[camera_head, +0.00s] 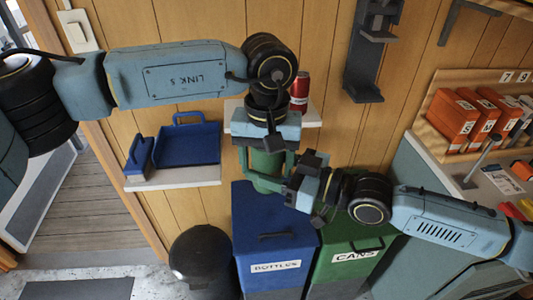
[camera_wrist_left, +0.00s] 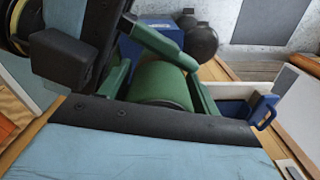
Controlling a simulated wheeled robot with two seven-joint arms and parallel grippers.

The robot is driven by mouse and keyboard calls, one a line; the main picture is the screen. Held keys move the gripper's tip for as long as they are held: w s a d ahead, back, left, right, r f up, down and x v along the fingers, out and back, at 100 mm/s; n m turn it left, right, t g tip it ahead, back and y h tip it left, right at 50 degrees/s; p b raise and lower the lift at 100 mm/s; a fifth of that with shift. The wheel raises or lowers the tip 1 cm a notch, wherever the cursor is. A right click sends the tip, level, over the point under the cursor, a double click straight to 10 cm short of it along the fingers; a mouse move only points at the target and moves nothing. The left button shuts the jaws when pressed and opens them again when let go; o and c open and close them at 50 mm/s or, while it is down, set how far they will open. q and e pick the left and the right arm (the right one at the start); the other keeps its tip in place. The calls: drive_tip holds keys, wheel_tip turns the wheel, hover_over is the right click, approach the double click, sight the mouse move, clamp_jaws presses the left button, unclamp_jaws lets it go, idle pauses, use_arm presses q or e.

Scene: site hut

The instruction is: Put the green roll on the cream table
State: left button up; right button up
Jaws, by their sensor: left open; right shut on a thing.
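The green roll (camera_head: 266,182) is held in the air in front of the wall, between my two grippers. It also shows in the left wrist view (camera_wrist_left: 160,84). My left gripper (camera_head: 267,163) comes down from above, open, with its green fingers on either side of the roll. My right gripper (camera_head: 291,178) reaches in from the right and is shut on the roll; its exact contact is partly hidden. A pale bench top (camera_head: 463,189) shows at the right; I cannot tell whether it is the cream table.
A blue bin (camera_head: 270,235) and a green bin (camera_head: 340,275) stand below the grippers. A white shelf (camera_head: 175,182) holds a blue tray. A red can (camera_head: 299,92) stands on a small shelf behind my left wrist. Orange boxes (camera_head: 452,118) stand at right.

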use_arm(q)
drive_tip(key=c, duration=0.7)
drive_tip(key=shift+c, duration=0.5)
use_arm(e)
drive_tip(key=o, duration=1.1)
